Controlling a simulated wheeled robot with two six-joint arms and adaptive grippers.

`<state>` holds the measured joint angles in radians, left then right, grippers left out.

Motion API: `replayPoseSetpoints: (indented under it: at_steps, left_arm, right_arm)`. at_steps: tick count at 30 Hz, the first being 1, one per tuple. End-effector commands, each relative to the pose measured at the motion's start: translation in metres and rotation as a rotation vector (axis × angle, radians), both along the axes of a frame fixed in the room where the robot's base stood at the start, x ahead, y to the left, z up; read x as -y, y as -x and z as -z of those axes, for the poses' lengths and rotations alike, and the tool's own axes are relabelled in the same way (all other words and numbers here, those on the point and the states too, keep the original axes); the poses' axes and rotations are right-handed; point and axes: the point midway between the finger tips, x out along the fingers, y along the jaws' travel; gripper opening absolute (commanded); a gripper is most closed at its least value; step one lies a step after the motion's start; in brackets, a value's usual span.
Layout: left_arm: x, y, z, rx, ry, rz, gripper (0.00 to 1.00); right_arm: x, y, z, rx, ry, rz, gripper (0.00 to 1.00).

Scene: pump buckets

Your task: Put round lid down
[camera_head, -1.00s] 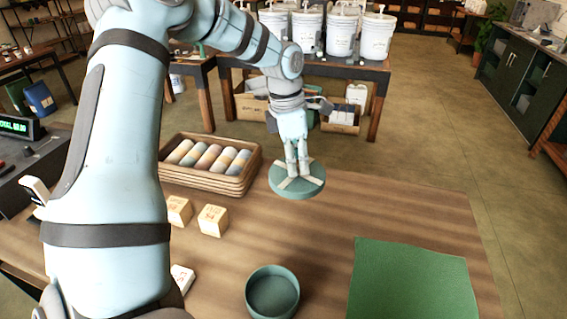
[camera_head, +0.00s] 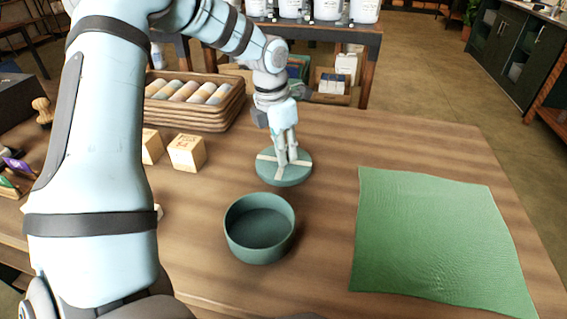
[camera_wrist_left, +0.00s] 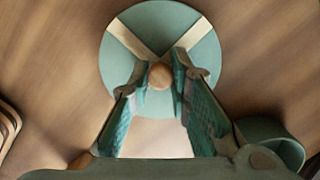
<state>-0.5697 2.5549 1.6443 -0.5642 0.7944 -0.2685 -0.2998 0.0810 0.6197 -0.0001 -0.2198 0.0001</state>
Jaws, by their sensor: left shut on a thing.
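The round lid (camera_head: 296,175) is a flat green disc with pale crossing strips. In the left wrist view the lid (camera_wrist_left: 160,25) shows a round wooden knob (camera_wrist_left: 160,76) near its middle. My left gripper (camera_head: 284,160) is shut on the knob from above; its two fingers (camera_wrist_left: 163,78) stand on either side of it. The lid looks level and at or close above the wooden table; I cannot tell if it touches. A round green box base (camera_head: 260,230), open and empty, stands in front of the lid. My right gripper is not in view.
A green cloth (camera_head: 436,240) lies at the right. Wooden cubes (camera_head: 187,152) and a tray of rolled items (camera_head: 188,95) are at the left. Table room (camera_head: 325,215) between the box base and cloth is clear.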

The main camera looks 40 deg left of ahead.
Motion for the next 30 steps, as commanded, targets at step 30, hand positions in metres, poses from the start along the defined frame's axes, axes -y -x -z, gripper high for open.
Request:
replayPoseSetpoints:
  at_steps: [30]
  left_arm:
    - [-0.001,0.003,-0.023,0.005,0.0,0.0,0.38]
  right_arm:
    - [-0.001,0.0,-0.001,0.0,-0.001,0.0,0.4]
